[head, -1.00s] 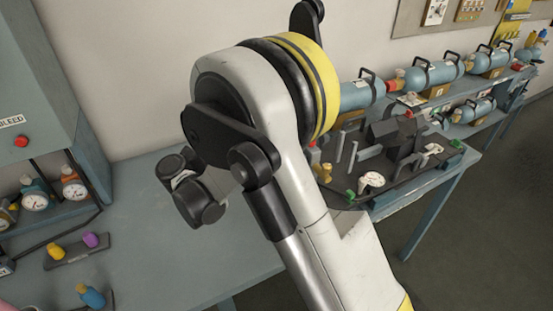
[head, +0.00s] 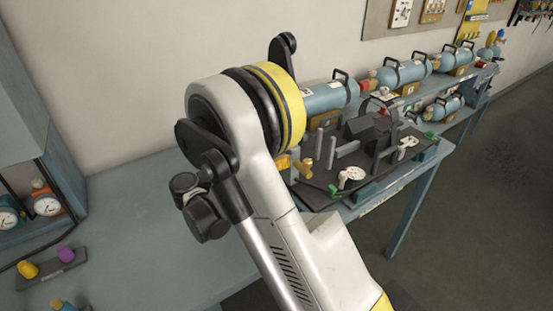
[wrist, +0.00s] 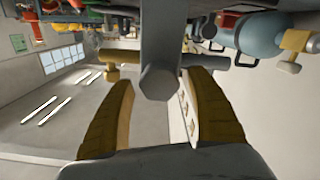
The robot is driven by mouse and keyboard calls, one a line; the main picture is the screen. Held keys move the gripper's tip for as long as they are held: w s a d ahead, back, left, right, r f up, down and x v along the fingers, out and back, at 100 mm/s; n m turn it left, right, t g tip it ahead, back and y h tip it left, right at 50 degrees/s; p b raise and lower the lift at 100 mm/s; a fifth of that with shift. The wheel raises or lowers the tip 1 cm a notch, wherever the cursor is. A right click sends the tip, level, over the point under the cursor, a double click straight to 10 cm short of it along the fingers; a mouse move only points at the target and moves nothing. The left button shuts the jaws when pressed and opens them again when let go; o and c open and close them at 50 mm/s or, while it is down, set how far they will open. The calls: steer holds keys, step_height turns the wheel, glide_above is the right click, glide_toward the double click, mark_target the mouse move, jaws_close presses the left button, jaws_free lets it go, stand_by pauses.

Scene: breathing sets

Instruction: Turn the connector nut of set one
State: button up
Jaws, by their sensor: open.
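My gripper (wrist: 162,82) is open in the wrist view, with one brown-yellow finger on each side of a grey hexagonal post (wrist: 159,76). I cannot tell whether the fingers touch it. A brass fitting (wrist: 118,57) is beyond the left finger. In the head view my arm hides the gripper, or it cannot be made out. Several blue cylinders, one of them (head: 330,97) just right of my arm, lie on the bench. A dark board (head: 318,193) holds grey posts, a brass fitting (head: 304,168) and a white gauge (head: 351,175). I cannot tell which part is set one's connector nut.
The blue-grey bench (head: 150,225) is mostly clear at the left. A dark strip with yellow and purple knobs (head: 66,254) lies there, near a cabinet with gauges (head: 47,205). A blue cylinder (wrist: 256,36) shows at the wrist view's upper right. The floor at right (head: 470,220) is open.

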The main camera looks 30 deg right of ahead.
steer(key=shift+d, duration=0.2)
steer(key=shift+c, duration=0.5)
steer(key=c, duration=1.1)
steer(key=shift+m, duration=0.4)
